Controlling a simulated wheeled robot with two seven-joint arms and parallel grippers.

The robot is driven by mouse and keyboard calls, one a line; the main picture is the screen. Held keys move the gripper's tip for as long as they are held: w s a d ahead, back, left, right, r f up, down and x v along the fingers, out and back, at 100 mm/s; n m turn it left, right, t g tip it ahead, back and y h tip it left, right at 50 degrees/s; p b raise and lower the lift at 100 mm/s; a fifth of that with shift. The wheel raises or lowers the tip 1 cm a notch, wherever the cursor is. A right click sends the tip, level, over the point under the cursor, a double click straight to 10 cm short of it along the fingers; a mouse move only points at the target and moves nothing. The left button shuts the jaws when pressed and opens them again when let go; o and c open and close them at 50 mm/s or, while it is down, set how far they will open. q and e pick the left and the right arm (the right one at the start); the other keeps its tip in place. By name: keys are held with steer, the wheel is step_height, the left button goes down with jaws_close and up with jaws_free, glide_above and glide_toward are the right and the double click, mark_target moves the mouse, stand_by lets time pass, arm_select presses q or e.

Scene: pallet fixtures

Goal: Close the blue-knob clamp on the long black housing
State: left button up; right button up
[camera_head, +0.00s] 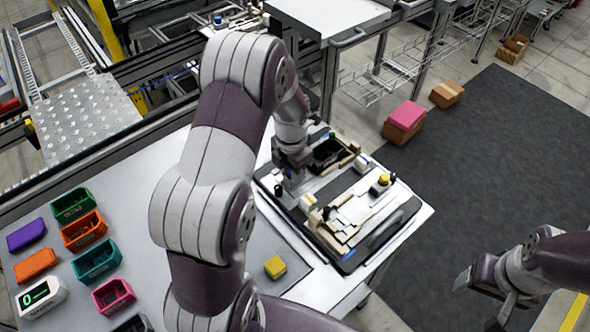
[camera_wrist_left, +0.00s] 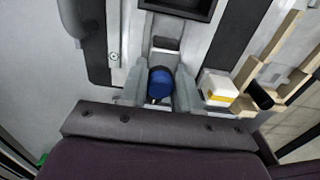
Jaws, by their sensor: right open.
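The blue knob (camera_wrist_left: 160,83) of a clamp shows in the left wrist view, between the two grey fingers of my left gripper (camera_wrist_left: 160,92). The fingers lie close against both sides of the knob. In the head view my left gripper (camera_head: 291,180) is low over the left side of the pallet fixture (camera_head: 330,262), and its arm hides the knob there. A long black part (camera_head: 386,228) lies along the fixture's right front edge; I cannot tell if it is the clamp's housing. My right gripper (camera_head: 487,292) is open and empty, off the table at lower right.
Several coloured bins, such as a teal one (camera_head: 96,261), stand at left. A dark mat (camera_head: 490,160) covers the floor at right.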

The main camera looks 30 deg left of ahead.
arm_select(q)
steer(key=shift+w, duration=0.15)
steer(key=shift+w+d, duration=0.1)
steer(key=shift+w, duration=0.05)
steer(key=shift+w+d, duration=0.2)
steer(key=shift+w, duration=0.3)
steer(key=shift+w+d, duration=0.2)
steer(key=shift+w, duration=0.25)
steer(key=o, duration=0.8)
steer(key=shift+s, duration=0.1)
steer(key=shift+p, duration=0.3)
